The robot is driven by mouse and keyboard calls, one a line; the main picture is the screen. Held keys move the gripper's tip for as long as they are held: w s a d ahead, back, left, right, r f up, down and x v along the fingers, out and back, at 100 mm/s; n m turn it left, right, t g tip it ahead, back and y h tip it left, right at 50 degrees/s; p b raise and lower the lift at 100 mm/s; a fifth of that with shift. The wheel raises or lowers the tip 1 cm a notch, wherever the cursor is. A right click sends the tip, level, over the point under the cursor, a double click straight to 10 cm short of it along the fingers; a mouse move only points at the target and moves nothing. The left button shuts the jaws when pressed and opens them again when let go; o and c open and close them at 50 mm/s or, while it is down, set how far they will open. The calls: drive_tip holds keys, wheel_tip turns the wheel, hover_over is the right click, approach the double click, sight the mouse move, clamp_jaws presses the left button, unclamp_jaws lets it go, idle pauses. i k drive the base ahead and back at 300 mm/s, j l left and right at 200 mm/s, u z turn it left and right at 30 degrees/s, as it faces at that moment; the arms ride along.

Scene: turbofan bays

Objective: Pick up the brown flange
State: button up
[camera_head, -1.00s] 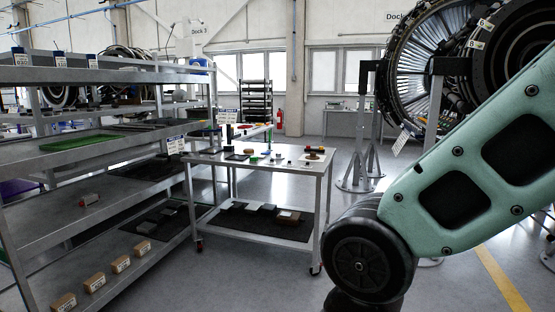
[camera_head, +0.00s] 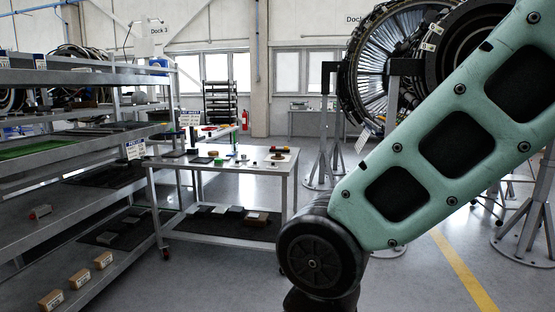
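I cannot make out a brown flange for certain. Small items stand on the top of the grey wheeled table (camera_head: 239,167), too small to identify. Among them are a green piece (camera_head: 218,161) and an orange and dark piece (camera_head: 280,149) near the right end. My gripper is out of view. Only my green arm link and a dark joint show, on the right and at the lower middle, and they hide part of the floor and the engine behind.
A grey shelf rack (camera_head: 75,146) fills the left, with small brown boxes (camera_head: 79,278) low down. A turbofan engine (camera_head: 388,75) on stands is at the back right. Open floor (camera_head: 205,283) lies in front of the table. A red extinguisher (camera_head: 244,120) stands at the back.

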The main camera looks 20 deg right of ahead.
sight(278, 157)
drive_tip(key=i+l+z, duration=0.4)
drive_tip(key=i+z, duration=0.2)
drive_tip(key=i, duration=0.15)
drive_tip(key=i+l+z, duration=0.1)
drive_tip(key=i+z, duration=0.3)
drive_tip(key=i, duration=1.5)
drive_tip(key=i+l+u, duration=0.1)
drive_tip(key=i+u, duration=0.35)
drive_tip(key=i+l+u, duration=0.25)
drive_tip(key=i+u, duration=0.15)
drive_tip(key=i+l+u, duration=0.85)
drive_tip(key=u, duration=0.15)
drive_tip(key=i+l+u, duration=0.1)
drive_tip(key=l+u, duration=0.15)
drive_tip(key=l, duration=0.2)
drive_tip(key=i+l+u, duration=0.25)
drive_tip(key=l+u, duration=0.25)
drive_tip(key=l, duration=0.15)
